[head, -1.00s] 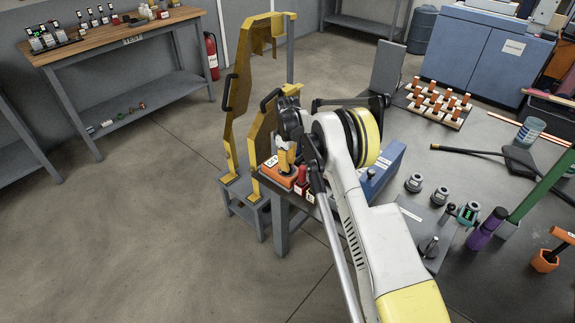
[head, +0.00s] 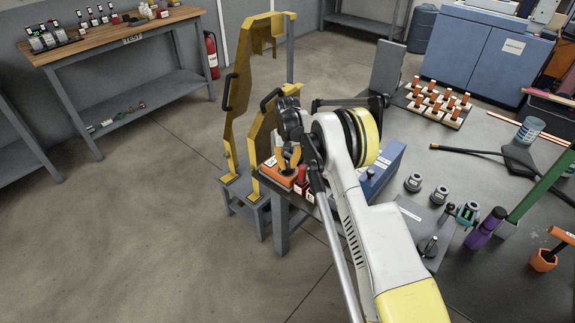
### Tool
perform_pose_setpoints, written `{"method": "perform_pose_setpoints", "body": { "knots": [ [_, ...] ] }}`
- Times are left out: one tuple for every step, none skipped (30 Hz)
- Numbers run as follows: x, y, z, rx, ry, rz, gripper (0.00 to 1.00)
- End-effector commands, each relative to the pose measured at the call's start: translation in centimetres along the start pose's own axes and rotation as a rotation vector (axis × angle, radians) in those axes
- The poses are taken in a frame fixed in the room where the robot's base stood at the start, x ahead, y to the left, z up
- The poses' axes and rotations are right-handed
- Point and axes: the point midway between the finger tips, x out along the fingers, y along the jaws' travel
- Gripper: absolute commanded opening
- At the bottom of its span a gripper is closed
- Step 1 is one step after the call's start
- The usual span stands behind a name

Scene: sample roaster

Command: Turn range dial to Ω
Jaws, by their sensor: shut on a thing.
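An orange meter (head: 276,174) lies at the near left corner of the grey table, with a small pale label or screen on its left part. My gripper (head: 287,163) points down onto the meter and is shut on the range dial. The dial itself is hidden by the fingers, and its markings, including Ω, are too small to read. My white and yellow arm reaches in from the lower right and covers part of the table.
Small red items (head: 302,175) stand close to the meter's right. A blue box (head: 381,172) is behind my arm. A yellow guard frame (head: 235,120) rises just left of the table corner. Several jars and tools fill the table's right side.

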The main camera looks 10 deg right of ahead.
Motion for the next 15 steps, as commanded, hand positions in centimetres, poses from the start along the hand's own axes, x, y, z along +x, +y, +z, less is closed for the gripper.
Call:
{"method": "perform_pose_setpoints", "body": {
  "knots": [
    [0.04,0.00,0.01,0.038,0.000,0.000,0.00],
    [0.04,0.00,0.01,0.064,0.000,0.000,0.00],
    [0.04,0.00,0.01,0.095,0.000,0.000,0.00],
    [0.04,0.00,0.01,0.119,0.000,0.000,0.00],
    [0.04,0.01,0.01,0.140,0.000,0.000,0.00],
    [0.04,0.01,0.01,0.168,0.000,0.000,0.00],
    [0.04,0.01,0.01,0.188,0.000,0.000,0.00],
    [0.04,0.01,0.01,0.206,0.000,0.000,0.00],
    [0.04,0.01,0.01,0.229,0.000,0.000,0.00],
    [0.04,0.01,0.01,0.246,0.000,0.000,0.00],
    [0.04,0.01,0.01,0.260,0.000,0.000,0.00],
    [0.04,0.01,0.01,0.278,0.000,0.000,0.00],
    [0.04,0.01,0.01,0.290,0.000,0.000,0.00],
    [0.04,0.01,0.01,0.302,0.000,0.000,0.00],
    [0.04,0.01,0.01,0.315,0.000,0.000,0.00]
  ]
}}
